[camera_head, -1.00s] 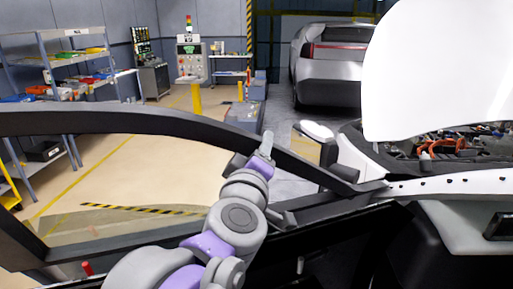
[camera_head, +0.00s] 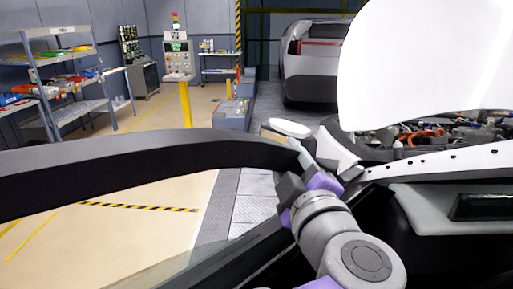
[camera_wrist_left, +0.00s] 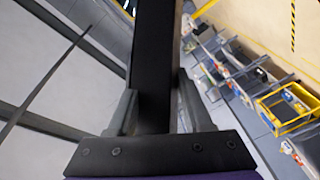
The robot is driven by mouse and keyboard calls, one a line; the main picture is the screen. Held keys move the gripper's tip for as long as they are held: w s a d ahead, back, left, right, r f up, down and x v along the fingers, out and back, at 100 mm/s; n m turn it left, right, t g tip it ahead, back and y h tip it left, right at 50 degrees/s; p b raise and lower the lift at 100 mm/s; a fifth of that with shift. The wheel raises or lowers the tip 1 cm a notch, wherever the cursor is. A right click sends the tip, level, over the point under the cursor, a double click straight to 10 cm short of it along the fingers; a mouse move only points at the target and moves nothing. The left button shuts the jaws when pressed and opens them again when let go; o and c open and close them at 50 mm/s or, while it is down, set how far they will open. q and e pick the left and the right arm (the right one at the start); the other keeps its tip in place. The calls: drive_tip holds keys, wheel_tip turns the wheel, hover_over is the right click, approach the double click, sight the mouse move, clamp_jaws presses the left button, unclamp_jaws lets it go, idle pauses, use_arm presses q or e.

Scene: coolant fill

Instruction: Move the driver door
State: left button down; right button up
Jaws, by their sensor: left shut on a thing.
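The driver door shows in the head view as a black window frame (camera_head: 120,165), curving from the left edge to near the side mirror (camera_head: 289,129). The floor shows through its window opening. My left gripper (camera_head: 306,158) is at the right part of this frame, below the mirror, with its arm coming up from the bottom right. In the left wrist view the black frame bar (camera_wrist_left: 155,60) stands between the two fingers of my left gripper (camera_wrist_left: 157,105), which is shut on it. The fingertips are partly hidden in the head view. My right gripper is not in view.
The raised white hood (camera_head: 430,65) stands at the right over the open engine bay (camera_head: 425,135). Shelves (camera_head: 65,75), a control cabinet (camera_head: 178,60) and a yellow post (camera_head: 185,105) stand at the back left. Another car (camera_head: 313,60) is behind. Floor beyond the door is clear.

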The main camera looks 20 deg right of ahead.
use_arm(q)
drive_tip(key=s+d, duration=0.1)
drive_tip(key=s+d+n+y, duration=0.1)
drive_tip(key=shift+s+r, duration=0.15)
drive_tip(key=shift+s, duration=0.25)
drive_tip(key=shift+c, duration=1.7)
unclamp_jaws()
drive_tip(key=shift+s, duration=0.15)
drive_tip(key=s, duration=0.7)
drive_tip(key=shift+s+a, duration=0.15)
drive_tip(key=shift+a, duration=0.3)
